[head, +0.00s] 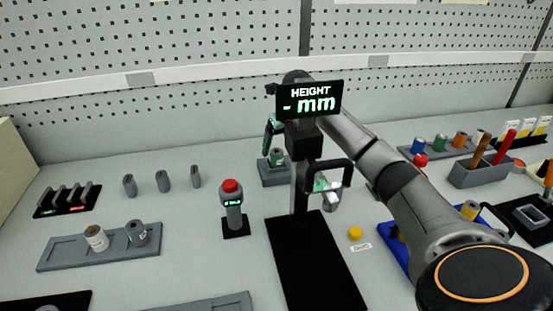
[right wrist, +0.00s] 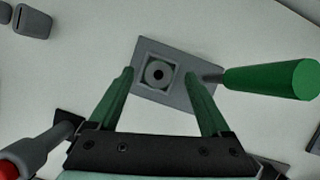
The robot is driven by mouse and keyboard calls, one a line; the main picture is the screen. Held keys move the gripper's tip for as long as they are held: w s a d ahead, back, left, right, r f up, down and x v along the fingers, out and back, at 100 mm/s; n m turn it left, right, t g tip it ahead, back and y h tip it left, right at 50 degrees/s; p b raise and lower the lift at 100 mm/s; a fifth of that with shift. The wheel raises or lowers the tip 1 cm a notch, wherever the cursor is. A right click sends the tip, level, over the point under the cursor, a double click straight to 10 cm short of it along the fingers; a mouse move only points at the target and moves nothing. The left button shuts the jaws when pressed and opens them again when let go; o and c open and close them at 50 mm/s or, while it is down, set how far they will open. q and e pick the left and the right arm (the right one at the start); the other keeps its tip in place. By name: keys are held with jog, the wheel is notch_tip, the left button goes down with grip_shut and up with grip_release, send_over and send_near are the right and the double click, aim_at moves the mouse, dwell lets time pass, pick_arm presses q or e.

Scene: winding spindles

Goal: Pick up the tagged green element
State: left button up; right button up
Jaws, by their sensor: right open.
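The tagged green element (head: 277,157) stands upright in a grey block (head: 272,177) behind the height gauge, with a pale tag on its side. My right gripper (head: 268,149) is partly hidden behind the gauge's display. Its green fingers (right wrist: 159,78) are open and empty, one on each side of the element in the picture. My left gripper is out of view.
The height gauge (head: 307,144) stands just in front of the block. A post with a red button (head: 232,205) stands to its left. A tray at right holds several coloured spools (head: 440,143).

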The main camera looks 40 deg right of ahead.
aim_at(277, 152)
jog(key=shift+x, duration=1.55)
jog(key=shift+a, duration=0.1)
jog(key=shift+c, duration=0.3)
grip_shut()
